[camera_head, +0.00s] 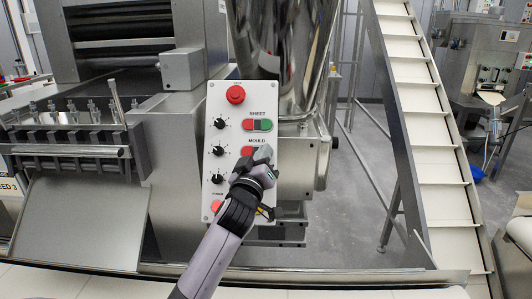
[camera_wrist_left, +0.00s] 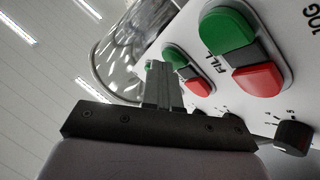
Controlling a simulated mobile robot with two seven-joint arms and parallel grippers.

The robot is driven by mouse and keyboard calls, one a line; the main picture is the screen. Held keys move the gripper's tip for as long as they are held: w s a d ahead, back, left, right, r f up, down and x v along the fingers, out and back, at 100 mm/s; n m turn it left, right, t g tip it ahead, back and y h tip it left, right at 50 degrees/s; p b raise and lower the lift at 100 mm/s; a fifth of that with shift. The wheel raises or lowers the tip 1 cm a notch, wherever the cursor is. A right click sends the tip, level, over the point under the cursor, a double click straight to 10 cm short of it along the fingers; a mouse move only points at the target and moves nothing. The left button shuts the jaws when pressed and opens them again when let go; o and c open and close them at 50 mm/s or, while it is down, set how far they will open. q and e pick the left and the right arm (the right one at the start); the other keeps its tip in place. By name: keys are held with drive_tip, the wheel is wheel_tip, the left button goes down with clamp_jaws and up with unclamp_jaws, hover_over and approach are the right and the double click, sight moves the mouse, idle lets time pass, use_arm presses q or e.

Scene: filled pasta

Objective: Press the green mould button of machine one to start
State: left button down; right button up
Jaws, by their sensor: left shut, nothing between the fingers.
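The white control panel (camera_head: 226,105) of the machine stands upright in the middle. Its MOULD button pair shows a red half (camera_head: 247,151); my left gripper (camera_head: 263,154) covers the green half in the head view. The left gripper's fingers are shut and empty, pointing up at the panel. In the left wrist view the fingertips (camera_wrist_left: 157,68) are beside a green button (camera_wrist_left: 175,56), which seems to be the MOULD one, with red (camera_wrist_left: 198,87) below it. I cannot tell whether they touch it. My right gripper is not in view.
The red stop button (camera_head: 236,94) and the SHEET pair (camera_head: 258,125) are above MOULD. A FILL pair (camera_wrist_left: 245,50) is close in the wrist view. Black knobs (camera_head: 217,151) line the panel's left. A metal hopper (camera_head: 285,45) and a slatted conveyor (camera_head: 425,120) are to the right.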

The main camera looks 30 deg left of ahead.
use_arm(q)
drive_tip(key=shift+s+d+r+p, duration=0.35)
drive_tip(key=shift+s+p, duration=0.1)
drive_tip(key=shift+s, duration=0.15)
drive_tip(key=s+d+r+p, duration=0.1)
drive_tip(key=s, duration=0.1)
drive_tip(key=s+d+r+p, duration=0.1)
drive_tip(key=p, duration=0.1)
drive_tip(key=shift+s+d+r, duration=0.1)
drive_tip(key=shift+s+r, duration=0.25)
idle(0.9)
